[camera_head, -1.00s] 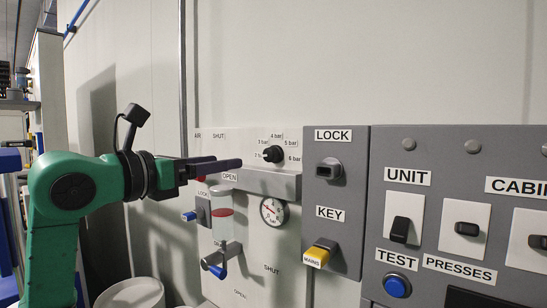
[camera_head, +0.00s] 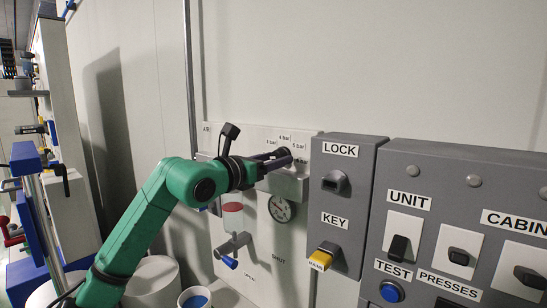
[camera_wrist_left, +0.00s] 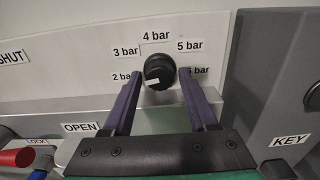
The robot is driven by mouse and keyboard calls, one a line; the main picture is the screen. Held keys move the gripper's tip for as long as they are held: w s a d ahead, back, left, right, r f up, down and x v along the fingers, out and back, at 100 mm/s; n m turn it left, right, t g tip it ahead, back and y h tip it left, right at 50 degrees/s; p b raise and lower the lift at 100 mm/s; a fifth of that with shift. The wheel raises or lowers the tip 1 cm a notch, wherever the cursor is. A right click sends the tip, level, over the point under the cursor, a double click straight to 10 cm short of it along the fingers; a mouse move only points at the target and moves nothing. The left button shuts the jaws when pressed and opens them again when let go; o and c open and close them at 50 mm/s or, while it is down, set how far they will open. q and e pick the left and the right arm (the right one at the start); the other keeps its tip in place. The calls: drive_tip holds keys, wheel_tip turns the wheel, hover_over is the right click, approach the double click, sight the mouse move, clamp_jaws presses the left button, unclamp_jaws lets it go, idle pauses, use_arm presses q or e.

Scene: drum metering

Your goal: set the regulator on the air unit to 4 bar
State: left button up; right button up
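The air unit (camera_head: 258,140) is a pale panel on the wall with bar labels along its top. Its regulator, a round black knob (camera_wrist_left: 159,70), shows in the left wrist view below the "4 bar" label. A pale pointer mark on the knob faces lower left, roughly toward "2 bar". My left gripper (camera_wrist_left: 161,76) is open, with one dark finger on each side of the knob and visible gaps between. In the head view my left gripper (camera_head: 288,156) reaches the panel and hides most of the knob. My right gripper is not in view.
A pressure gauge (camera_head: 281,208) sits below a grey ledge under the knob. A blue-tipped lever (camera_head: 230,262) is lower left. The grey LOCK/KEY box (camera_head: 345,205) stands out close to the right. A blue-topped bin (camera_head: 195,298) is below.

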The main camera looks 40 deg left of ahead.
use_arm(q)
clamp_jaws()
